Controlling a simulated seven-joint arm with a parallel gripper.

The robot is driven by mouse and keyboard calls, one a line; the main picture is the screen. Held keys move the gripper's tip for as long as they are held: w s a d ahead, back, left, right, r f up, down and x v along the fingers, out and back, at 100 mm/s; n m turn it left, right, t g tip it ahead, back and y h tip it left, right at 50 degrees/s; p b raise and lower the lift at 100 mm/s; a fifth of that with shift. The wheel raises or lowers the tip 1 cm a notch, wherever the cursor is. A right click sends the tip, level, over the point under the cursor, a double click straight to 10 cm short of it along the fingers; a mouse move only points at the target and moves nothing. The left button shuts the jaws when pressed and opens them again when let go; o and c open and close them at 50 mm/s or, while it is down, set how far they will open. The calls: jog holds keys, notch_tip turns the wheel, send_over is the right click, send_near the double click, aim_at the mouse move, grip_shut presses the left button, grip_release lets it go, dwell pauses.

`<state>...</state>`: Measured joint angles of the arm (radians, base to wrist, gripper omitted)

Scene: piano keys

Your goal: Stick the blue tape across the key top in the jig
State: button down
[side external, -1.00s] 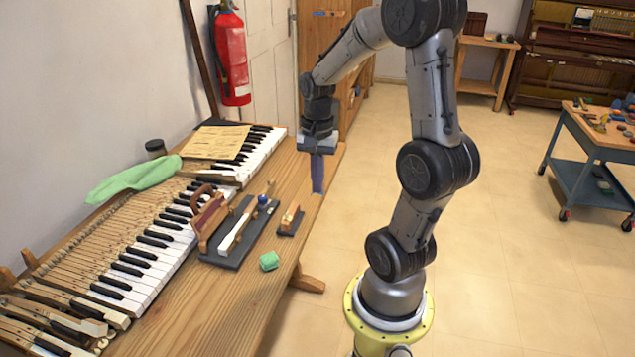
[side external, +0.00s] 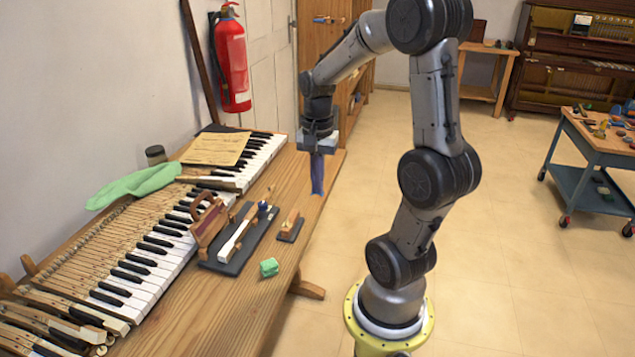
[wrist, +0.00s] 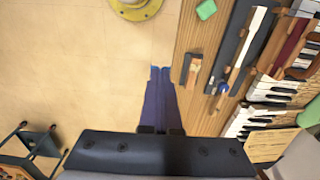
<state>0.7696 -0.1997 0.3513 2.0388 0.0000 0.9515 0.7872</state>
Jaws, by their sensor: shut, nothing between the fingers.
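A piano key with a white top (side external: 236,239) lies in the dark jig (side external: 222,266) on the bench. It also shows in the wrist view (wrist: 234,76). A small round blue piece (side external: 263,205) sits at the jig's far end, also seen in the wrist view (wrist: 224,88); I cannot tell whether it is the blue tape or a knob. My gripper (side external: 317,190) hangs over the bench's right edge, beyond the jig and apart from it. Its long blue fingers (wrist: 160,72) are together, pointing down, with nothing seen between them.
A small dark block with a wooden piece (side external: 290,227) stands right of the jig. A green block (side external: 269,267) lies nearer the camera. A red-and-wood handled tool (side external: 208,222) stands at the jig's left. The keyboard (side external: 150,250) and green cloth (side external: 135,186) lie further left.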

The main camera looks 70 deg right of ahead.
jog(key=shift+r, duration=0.1)
jog(key=shift+r, duration=1.4)
